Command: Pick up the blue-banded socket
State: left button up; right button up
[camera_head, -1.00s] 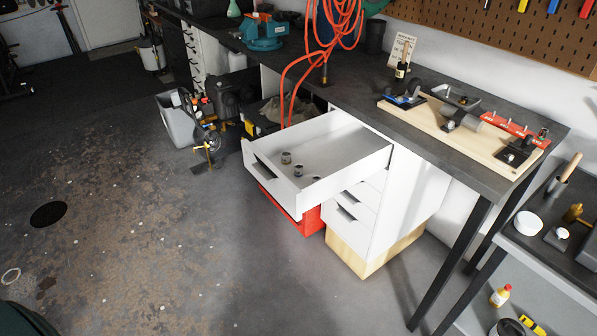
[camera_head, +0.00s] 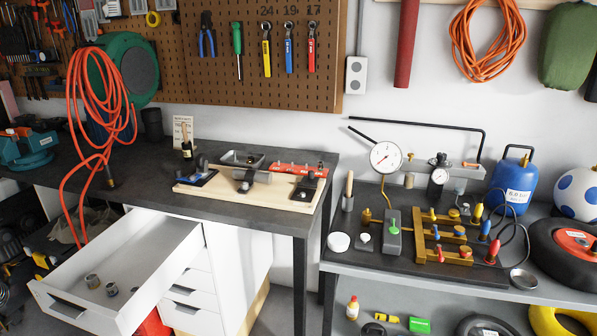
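Several small grey metal sockets stand in the open white drawer (camera_head: 150,262) at the lower left. One socket (camera_head: 92,281) is at the left and another socket (camera_head: 111,289) is just right of it. A further small one (camera_head: 134,290) is partly hidden by the drawer's front wall. They are too small for me to tell the color of any band, so I cannot tell which is blue-banded. Neither of my grippers shows in the head view.
A wooden board (camera_head: 290,199) with clamped parts lies on the dark bench (camera_head: 270,160). A lower grey table (camera_head: 400,277) at right holds a gauge, valve block and blue tank (camera_head: 509,183). Yellow, blue (camera_head: 288,50) and red wrenches hang on the pegboard (camera_head: 220,85). An orange hose (camera_head: 98,90) hangs left.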

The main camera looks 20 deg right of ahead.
aim_at(112, 290)
jog(key=i+l+u, duration=0.1)
jog(key=i+u, duration=0.3)
jog(key=i+l+u, duration=0.2)
jog(key=i+u, duration=0.2)
jog(key=k, duration=0.05)
